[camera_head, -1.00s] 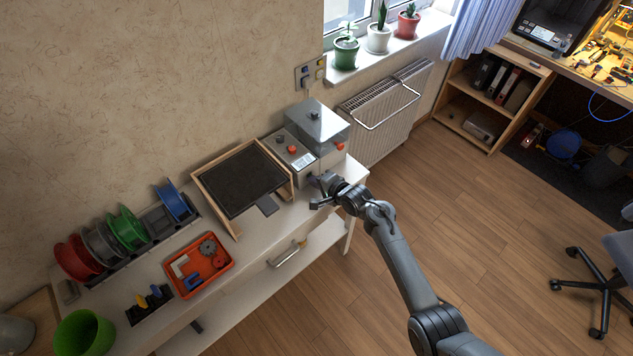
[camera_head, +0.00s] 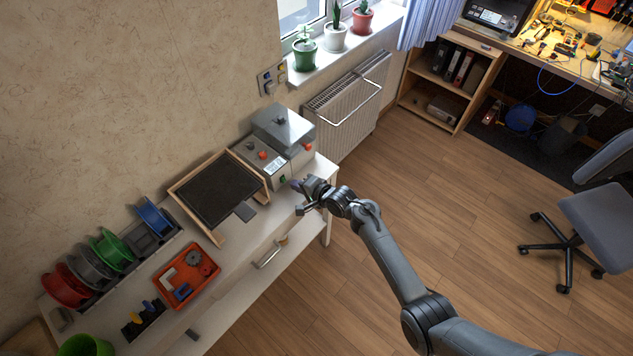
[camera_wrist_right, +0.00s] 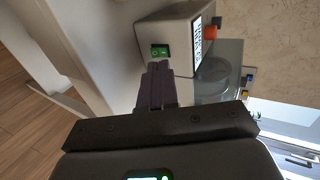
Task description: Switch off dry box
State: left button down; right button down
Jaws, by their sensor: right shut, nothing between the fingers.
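The dry box (camera_head: 268,158) is a grey box with a clear-lidded container at the right end of the white bench. Its green switch (camera_head: 283,179) is on the low front face and also shows in the right wrist view (camera_wrist_right: 160,50), in a dark frame. My right gripper (camera_head: 297,185) is shut and empty just in front of this face. In the wrist view its dark fingertips (camera_wrist_right: 158,66) point at the switch, just below it in the picture; I cannot tell whether they touch it. My left gripper is not in view.
A framed black panel (camera_head: 218,188) lies left of the dry box. An orange tray (camera_head: 187,276) and several filament spools (camera_head: 110,250) are farther left. A wall socket (camera_head: 272,78) and a radiator (camera_head: 345,105) are behind. The floor on the right is clear up to a chair (camera_head: 605,220).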

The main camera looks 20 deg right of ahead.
jog(key=r+p+v, duration=0.1)
jog(key=p+v, duration=0.1)
jog(key=v, duration=0.6)
jog(key=shift+w+r, duration=0.2)
jog(key=shift+r, duration=0.15)
jog(key=shift+a, duration=0.1)
jog(key=shift+m, duration=0.3)
